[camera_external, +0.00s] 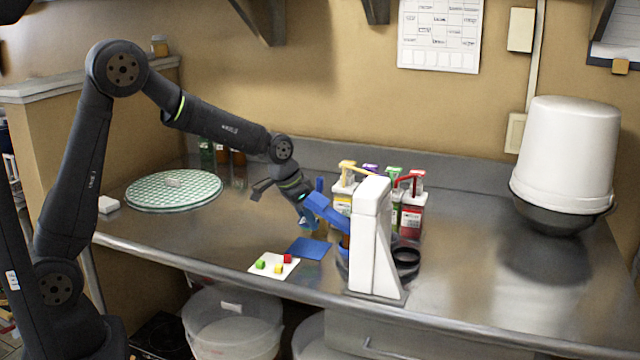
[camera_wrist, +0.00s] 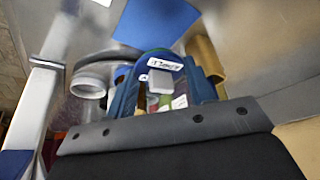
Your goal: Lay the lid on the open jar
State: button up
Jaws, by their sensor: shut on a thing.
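My gripper (camera_external: 318,210) has blue fingers and is low over the counter, just left of the white upright stand. In the wrist view, my gripper (camera_wrist: 163,88) is shut on a small pale grey piece (camera_wrist: 160,81), which may be the lid's knob. A rounded blue piece with a white label (camera_wrist: 163,63) shows just beyond it; I cannot tell whether they are one thing. The open jar is not clearly identifiable. A pale open ring (camera_wrist: 90,86) lies left of the fingers in the wrist view, and an amber cylinder (camera_wrist: 206,58) is to their right.
The white stand (camera_external: 371,235) rises close to my gripper, with a black ring (camera_external: 405,256) beside it. Several bottles (camera_external: 412,208) stand behind. A blue square (camera_external: 308,248) and a white card with coloured cubes (camera_external: 273,265) lie in front. The counter's right side has free room.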

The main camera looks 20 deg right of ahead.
jog(key=r, duration=0.2)
jog(key=d+r, duration=0.1)
jog(key=r, duration=0.1)
jog(key=shift+s+d+r, duration=0.1)
jog(key=shift+s, duration=0.2)
jog(key=s+d+r, duration=0.6)
jog(key=d+r, duration=0.1)
jog(key=d, duration=0.1)
jog(key=shift+s+f, duration=0.2)
jog(key=shift+f, duration=2.2)
jog(key=shift+f, duration=0.55)
dwell(0.8)
jog(key=o, duration=1.5)
jog(key=shift+r, duration=4.05)
